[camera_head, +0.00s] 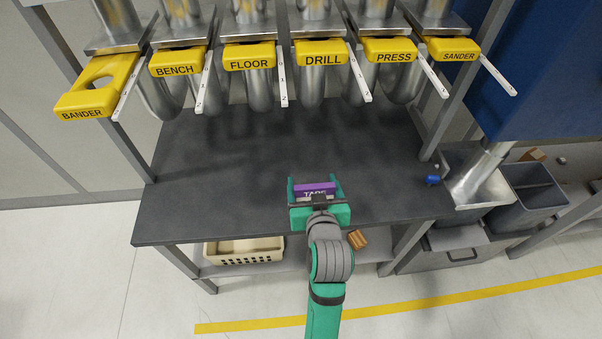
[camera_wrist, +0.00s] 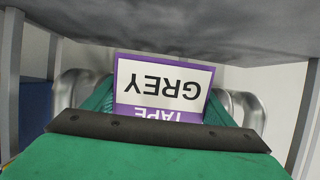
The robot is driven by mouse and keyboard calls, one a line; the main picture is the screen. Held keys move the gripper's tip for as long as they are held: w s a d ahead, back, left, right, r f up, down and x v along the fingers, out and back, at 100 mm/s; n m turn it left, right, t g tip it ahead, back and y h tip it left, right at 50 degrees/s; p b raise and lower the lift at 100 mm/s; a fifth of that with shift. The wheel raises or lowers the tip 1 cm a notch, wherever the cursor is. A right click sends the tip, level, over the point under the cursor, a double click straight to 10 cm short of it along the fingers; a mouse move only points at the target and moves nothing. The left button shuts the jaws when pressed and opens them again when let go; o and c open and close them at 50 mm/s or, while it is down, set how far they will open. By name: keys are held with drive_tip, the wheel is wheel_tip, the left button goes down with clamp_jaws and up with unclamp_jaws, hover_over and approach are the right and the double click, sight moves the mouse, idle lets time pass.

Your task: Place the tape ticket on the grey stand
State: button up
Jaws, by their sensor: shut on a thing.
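In the wrist view the ticket (camera_wrist: 163,83) shows a white face reading "GREY" above a purple band reading "TAPE", both upside down. Its lower edge is hidden behind my gripper's dark bar. I cannot pick out a separate grey stand in either view.
The dark grey table (camera_head: 230,190) is mostly clear. Yellow gates (camera_head: 324,54) on metal ducts line its back, labelled BANDER to SANDER. A small blue item (camera_head: 432,180) lies at the right edge. A cream basket (camera_head: 245,250) and wooden block (camera_head: 357,239) are lower down.

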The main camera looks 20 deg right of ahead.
drive_tip(key=d+x, duration=0.1)
drive_tip(key=x, duration=0.7)
hover_over(312, 180)
drive_tip(key=f, duration=0.5)
drive_tip(key=shift+s+a, duration=0.15)
drive_tip(key=shift+s, duration=0.2)
drive_tip(key=shift+w+f, duration=0.5)
drive_tip(key=shift+f, duration=1.65)
drive_tip(key=shift+s, duration=0.1)
drive_tip(key=o, duration=1)
drive_tip(key=shift+f, duration=0.1)
